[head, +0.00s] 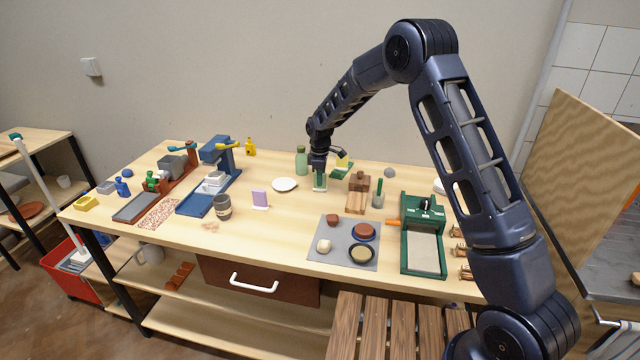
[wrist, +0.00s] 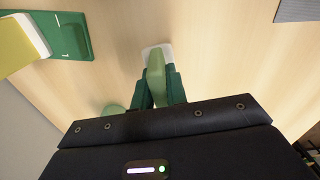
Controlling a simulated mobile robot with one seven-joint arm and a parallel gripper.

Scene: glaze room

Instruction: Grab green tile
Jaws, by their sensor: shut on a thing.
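The light green tile (head: 320,183) stands upright near the back middle of the table, at a small white base. It also shows in the wrist view (wrist: 155,68), with the white base (wrist: 150,50) at its far end. My gripper (head: 319,168) comes down on the tile from above. Its dark green fingers (wrist: 158,90) are shut on the tile, one on each side. The fingers hide part of the tile, and I cannot tell whether it is clear of the base.
A green bottle (head: 301,161) stands just left of my gripper, and a white plate (head: 285,185) lies left in front. A green block with a yellow part (wrist: 62,38) is close on the other side. Wooden blocks (head: 357,201) stand right. A purple tile (head: 260,197) stands further left.

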